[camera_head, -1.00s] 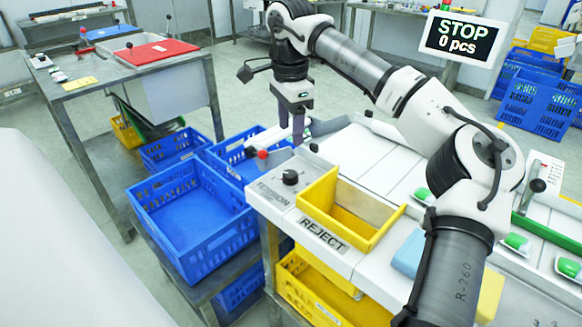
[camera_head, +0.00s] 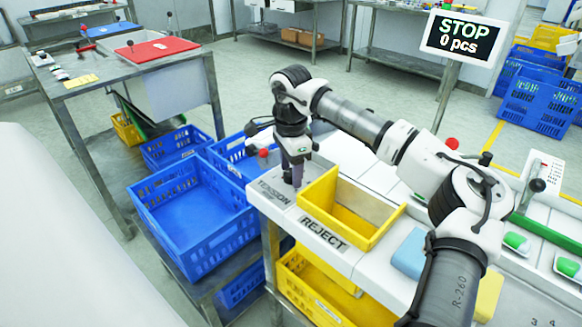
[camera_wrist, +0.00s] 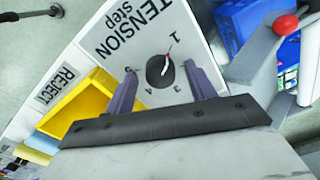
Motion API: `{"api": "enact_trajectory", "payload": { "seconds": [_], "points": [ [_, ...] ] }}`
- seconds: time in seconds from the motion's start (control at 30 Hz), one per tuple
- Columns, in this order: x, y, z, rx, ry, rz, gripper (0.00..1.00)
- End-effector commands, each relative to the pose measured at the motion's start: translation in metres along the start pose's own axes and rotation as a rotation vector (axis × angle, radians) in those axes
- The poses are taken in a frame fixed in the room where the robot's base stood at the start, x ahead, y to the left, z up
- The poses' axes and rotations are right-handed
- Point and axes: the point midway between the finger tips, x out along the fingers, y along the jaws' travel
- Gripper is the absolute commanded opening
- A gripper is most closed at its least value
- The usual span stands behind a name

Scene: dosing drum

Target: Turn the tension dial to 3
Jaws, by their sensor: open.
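The tension dial (camera_wrist: 153,75) is a dark round knob on a white panel marked TENSION and step. A thin white pointer with a red end shows on it, aimed roughly at the 1. The 3 and 4 are readable on the gripper side of the dial. My gripper (camera_wrist: 160,69) is open, its two purple fingers on either side of the dial in the wrist view. I cannot tell whether they touch it. In the head view my gripper (camera_head: 292,181) is low over the panel's corner and hides the dial.
The yellow REJECT bin (camera_head: 322,192) stands close beside the dial. A red ball knob (camera_wrist: 286,24) is on the other side. Blue crates (camera_head: 188,215) stand left of the machine. A sign (camera_head: 462,37) reads STOP, 0 pcs.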

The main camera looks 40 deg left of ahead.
Motion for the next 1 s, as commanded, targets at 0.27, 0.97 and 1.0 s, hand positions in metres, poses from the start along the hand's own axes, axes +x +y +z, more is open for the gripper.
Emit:
{"api": "enact_trajectory", "payload": {
  "seconds": [0.27, 0.97, 1.0],
  "points": [
    [-0.0004, 0.0000, 0.0001, 0.000, 0.000, 0.000, 0.21],
    [-0.0004, -0.0001, -0.0008, 0.244, 0.002, 0.000, 0.11],
    [-0.0006, -0.0002, -0.0008, 0.281, 0.003, -0.001, 0.11]
  ]
}}
